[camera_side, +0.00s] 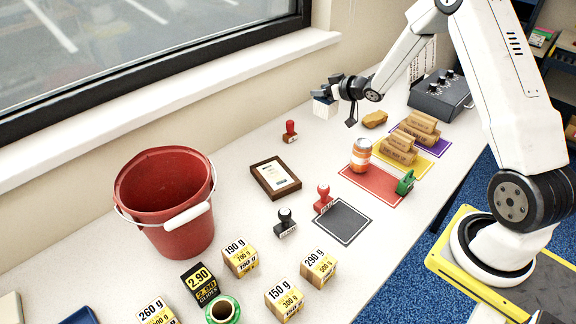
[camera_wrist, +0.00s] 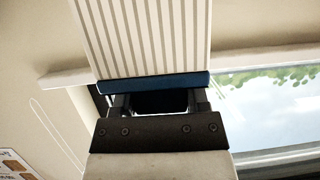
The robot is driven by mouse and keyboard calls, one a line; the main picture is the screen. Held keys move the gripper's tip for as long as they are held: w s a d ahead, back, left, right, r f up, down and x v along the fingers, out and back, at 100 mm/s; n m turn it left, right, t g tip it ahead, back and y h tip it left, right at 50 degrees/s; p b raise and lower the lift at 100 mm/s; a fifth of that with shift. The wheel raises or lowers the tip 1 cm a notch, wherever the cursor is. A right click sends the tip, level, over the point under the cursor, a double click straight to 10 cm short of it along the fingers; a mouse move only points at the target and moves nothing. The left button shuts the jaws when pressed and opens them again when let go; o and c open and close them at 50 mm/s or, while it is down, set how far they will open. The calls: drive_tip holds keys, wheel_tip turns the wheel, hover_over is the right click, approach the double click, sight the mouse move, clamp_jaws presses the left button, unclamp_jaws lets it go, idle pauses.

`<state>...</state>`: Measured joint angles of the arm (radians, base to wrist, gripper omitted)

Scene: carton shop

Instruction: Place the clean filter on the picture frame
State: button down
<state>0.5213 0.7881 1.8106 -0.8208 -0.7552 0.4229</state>
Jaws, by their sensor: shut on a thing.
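My gripper (camera_side: 336,92) is raised above the back of the table and shut on the clean filter (camera_side: 325,108), a small whitish block. In the wrist view the filter (camera_wrist: 148,38) shows white pleats and a blue edge strip, held at the jaws (camera_wrist: 158,103). The picture frame (camera_side: 262,175) lies flat on the table, brown-edged with a pale sheet inside. The filter is up and to the right of the picture frame in the side view, apart from it. Nothing lies on the frame.
A red-handled stamp (camera_side: 290,132) stands behind the frame; a red stamp (camera_side: 323,199) and a black stamp (camera_side: 286,223) stand in front. A red bucket (camera_side: 172,205) is to the left. A can (camera_side: 361,156) stands on a red mat (camera_side: 371,186) to the right.

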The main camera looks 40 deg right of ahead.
drive_tip(key=a+n+y, duration=0.2)
drive_tip(key=a, duration=1.2)
drive_tip(key=n+g+y, duration=0.1)
drive_tip(key=n+y, duration=0.1)
drive_tip(key=y, duration=0.1)
hover_over(270, 172)
drive_tip(key=shift+a+f, duration=0.1)
drive_tip(key=shift+f, duration=1.75)
drive_tip(key=shift+f+h, duration=0.1)
drive_tip(key=shift+h, duration=0.2)
drive_tip(key=shift+f, duration=1.65)
drive_tip(key=shift+f, duration=0.1)
drive_tip(key=shift+c, duration=0.5)
unclamp_jaws()
